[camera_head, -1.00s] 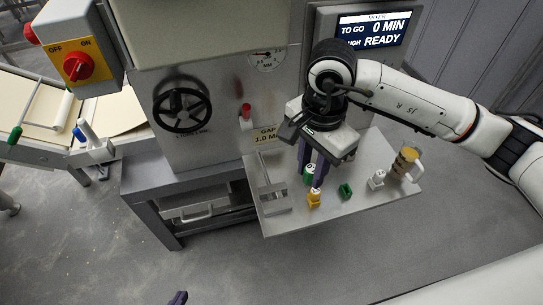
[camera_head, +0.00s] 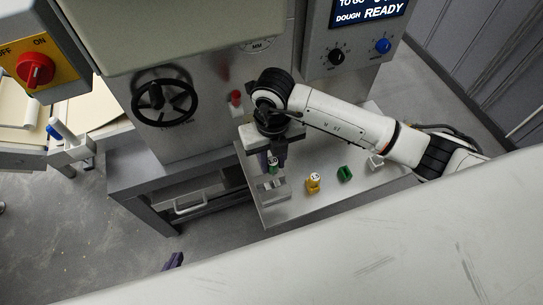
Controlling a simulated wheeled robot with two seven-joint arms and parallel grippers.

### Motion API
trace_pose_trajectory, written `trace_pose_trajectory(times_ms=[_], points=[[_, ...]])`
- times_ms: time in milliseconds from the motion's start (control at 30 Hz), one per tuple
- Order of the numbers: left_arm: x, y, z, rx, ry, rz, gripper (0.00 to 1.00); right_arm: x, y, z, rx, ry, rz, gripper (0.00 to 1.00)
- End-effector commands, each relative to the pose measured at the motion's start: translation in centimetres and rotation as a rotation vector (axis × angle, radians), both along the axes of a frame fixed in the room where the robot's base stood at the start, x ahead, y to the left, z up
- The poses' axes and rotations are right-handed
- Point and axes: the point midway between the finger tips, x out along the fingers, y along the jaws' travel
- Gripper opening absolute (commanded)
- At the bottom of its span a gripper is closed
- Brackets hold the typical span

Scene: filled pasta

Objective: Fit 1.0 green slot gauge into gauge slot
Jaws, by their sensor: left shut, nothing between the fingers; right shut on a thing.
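On the steel shelf (camera_head: 305,206), a yellow gauge (camera_head: 314,183), a green block (camera_head: 345,174) and a white gauge (camera_head: 376,163) stand right of the fixture. The machine front with a black handwheel (camera_head: 164,97) and red knob (camera_head: 236,98) rises behind.

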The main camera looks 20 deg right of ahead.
Motion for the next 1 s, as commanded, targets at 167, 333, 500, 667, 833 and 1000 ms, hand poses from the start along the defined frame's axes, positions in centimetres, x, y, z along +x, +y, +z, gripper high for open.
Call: trace_pose_trajectory(times_ms=[167,333,500,667,833,1000], points=[[-0.5,0.0,-0.2,0.000,0.009,0.000,0.00,0.0,0.0,0.1,0.000,-0.001,0.002,0.00],[-0.5,0.0,-0.4,0.000,0.010,0.000,0.00,0.2,0.0,0.1,0.000,-0.001,0.003,0.00],[-0.5,0.0,-1.3,0.000,0.010,0.000,0.00,0.1,0.0,-1.0,0.000,0.000,0.004,0.00],[-0.5,0.0,-2.5,0.000,0.011,0.000,0.00,0.1,0.0,-2.5,-0.001,0.001,0.004,0.00],[-0.5,0.0,-3.9,0.000,0.011,0.000,0.00,0.1,0.0,-4.2,0.000,0.000,0.004,0.00],[-0.5,0.0,-4.7,0.000,0.011,0.000,0.00,0.1,0.0,-5.3,0.000,0.000,0.004,0.00]])
